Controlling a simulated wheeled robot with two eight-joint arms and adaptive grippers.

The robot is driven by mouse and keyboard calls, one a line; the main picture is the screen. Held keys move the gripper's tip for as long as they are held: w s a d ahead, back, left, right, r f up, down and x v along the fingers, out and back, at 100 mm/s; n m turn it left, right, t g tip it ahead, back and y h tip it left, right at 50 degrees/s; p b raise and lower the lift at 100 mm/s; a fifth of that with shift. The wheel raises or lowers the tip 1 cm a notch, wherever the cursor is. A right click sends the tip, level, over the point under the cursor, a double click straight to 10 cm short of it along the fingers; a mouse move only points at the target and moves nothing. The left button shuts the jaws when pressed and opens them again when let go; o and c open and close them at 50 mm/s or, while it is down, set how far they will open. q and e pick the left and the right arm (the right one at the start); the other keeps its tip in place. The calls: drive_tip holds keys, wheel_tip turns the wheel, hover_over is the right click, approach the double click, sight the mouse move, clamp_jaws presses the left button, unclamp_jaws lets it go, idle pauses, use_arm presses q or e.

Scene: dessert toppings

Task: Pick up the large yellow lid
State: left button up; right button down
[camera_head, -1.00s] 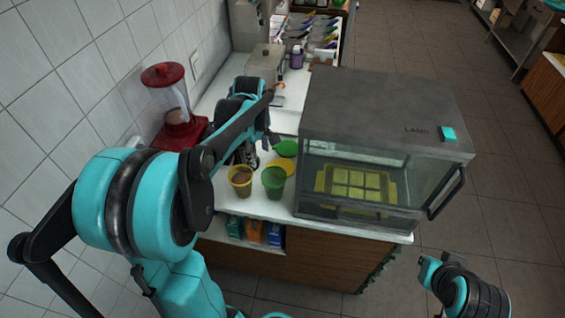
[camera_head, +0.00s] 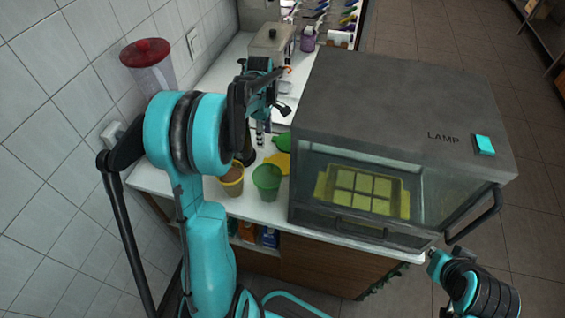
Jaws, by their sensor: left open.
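The yellow lid (camera_head: 281,161) lies flat on the white counter, behind the green cup and against the left side of the lamp cabinet. It is partly covered by the cup and the cabinet. A green lid (camera_head: 283,141) lies just behind it. My left gripper (camera_head: 259,146) points down over the counter, a little left of the lids, open and with nothing seen between its fingers. My own arm hides part of it. Only a piece of my right arm shows at the lower right; its gripper is not in view.
A yellow cup with brown contents (camera_head: 231,181) and a green cup (camera_head: 267,183) stand at the counter's front. The large grey lamp cabinet (camera_head: 400,110) blocks the right, with a yellow tray (camera_head: 362,207) inside. A red-lidded blender (camera_head: 147,66) stands left; a metal container (camera_head: 272,42) stands behind.

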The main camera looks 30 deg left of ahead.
use_arm(q)
drive_tip(key=b, duration=0.1)
hover_over(266, 160)
wheel_tip(266, 160, down, 5)
drive_tip(key=shift+f, duration=0.1)
wheel_tip(266, 160, down, 7)
drive_tip(key=shift+w+r+b, duration=0.1)
drive_tip(key=shift+r+b, duration=0.1)
drive_tip(key=shift+b, duration=0.9)
drive_tip(key=c, duration=0.9)
